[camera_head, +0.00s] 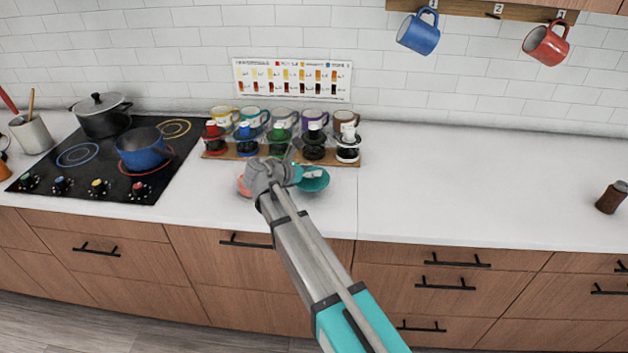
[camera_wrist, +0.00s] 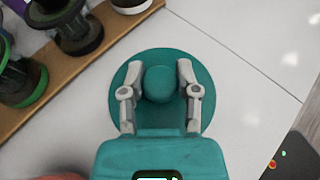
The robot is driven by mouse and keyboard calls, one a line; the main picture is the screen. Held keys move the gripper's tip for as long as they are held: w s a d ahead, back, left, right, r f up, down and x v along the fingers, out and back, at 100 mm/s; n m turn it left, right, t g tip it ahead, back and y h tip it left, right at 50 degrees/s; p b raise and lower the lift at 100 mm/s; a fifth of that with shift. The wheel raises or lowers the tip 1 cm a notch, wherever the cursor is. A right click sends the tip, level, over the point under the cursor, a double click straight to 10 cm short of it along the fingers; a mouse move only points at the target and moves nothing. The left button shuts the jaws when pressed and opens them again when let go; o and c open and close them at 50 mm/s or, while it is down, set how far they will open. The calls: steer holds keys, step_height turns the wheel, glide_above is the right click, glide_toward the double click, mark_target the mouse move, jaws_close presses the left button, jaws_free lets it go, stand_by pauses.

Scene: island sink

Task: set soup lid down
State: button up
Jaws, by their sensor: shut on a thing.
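The soup lid is a round teal lid with a ball-shaped knob; it shows in the wrist view (camera_wrist: 160,60) and partly in the head view (camera_head: 315,183). My gripper (camera_wrist: 160,80) is shut on the lid's knob, one finger on each side. In the head view my gripper (camera_head: 297,176) is over the counter, just in front of the wooden rack. I cannot tell whether the lid touches the counter. My wrist hides part of the lid in the head view.
The wooden rack (camera_head: 230,153) with several coloured mugs and holders stands close behind the lid. A stove (camera_head: 85,180) with a blue pot (camera_head: 140,150) and a black lidded pot (camera_head: 100,118) is at left. The white counter (camera_head: 470,190) to the right is clear up to a brown jar (camera_head: 610,198).

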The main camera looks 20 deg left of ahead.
mark_target(305, 179)
steer(key=shift+w+f+b, duration=0.25)
steer(key=shift+f+b, duration=0.15)
steer(key=shift+f, duration=0.05)
steer(key=shift+w+f+b, duration=0.2)
steer(key=shift+f+b, duration=0.2)
steer(key=shift+f, duration=0.05)
steer(key=shift+f+b, duration=1.1)
steer(key=shift+b, duration=0.05)
steer(key=shift+f, duration=0.1)
steer(key=o, duration=0.9)
steer(key=shift+o, duration=0.2)
steer(key=shift+r, duration=0.2)
steer(key=p+v, duration=0.4)
steer(key=v, duration=0.6)
steer(key=shift+s+a+r, duration=0.1)
steer(key=shift+s+r, duration=0.1)
steer(key=shift+p+v, duration=0.35)
steer(key=shift+v, duration=0.4)
steer(key=shift+f, duration=0.15)
